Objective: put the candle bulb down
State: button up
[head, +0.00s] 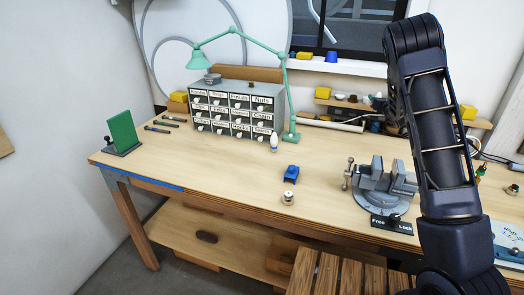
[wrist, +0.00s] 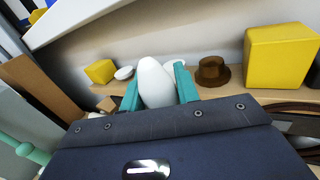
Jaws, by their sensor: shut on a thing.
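The candle bulb (wrist: 154,84) is a smooth white egg-shaped body in the wrist view. It sits between the two teal fingers of my gripper (wrist: 157,88), which is shut on it. The bulb's lower end is hidden behind the dark gripper body. In the head view my arm hides the gripper and the held bulb. Another white, pointed bulb-like thing (head: 274,142) stands upright on the workbench (head: 230,172), in front of the drawer cabinet.
A green lamp (head: 258,42) arches over the drawer cabinet (head: 236,108). Yellow boxes (wrist: 280,60) and a brown thing (wrist: 212,71) lie beyond my gripper. The bench's left middle is clear.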

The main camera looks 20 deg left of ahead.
jog(key=s+a+r+n+g+y, duration=0.2)
jog(key=a+n+g+y, duration=0.15)
jog(key=a, duration=1.15)
notch_tip(320, 180, up, 3)
jog(key=n+g+y, duration=0.3)
jog(key=y, duration=0.1)
send_over(309, 133)
jog(key=f, duration=1.9)
jog(key=shift+s+d+f, duration=0.15)
jog(key=shift+s+f, duration=0.05)
jog(key=shift+f, duration=0.1)
jog(key=shift+f, duration=0.1)
jog(key=o, duration=1)
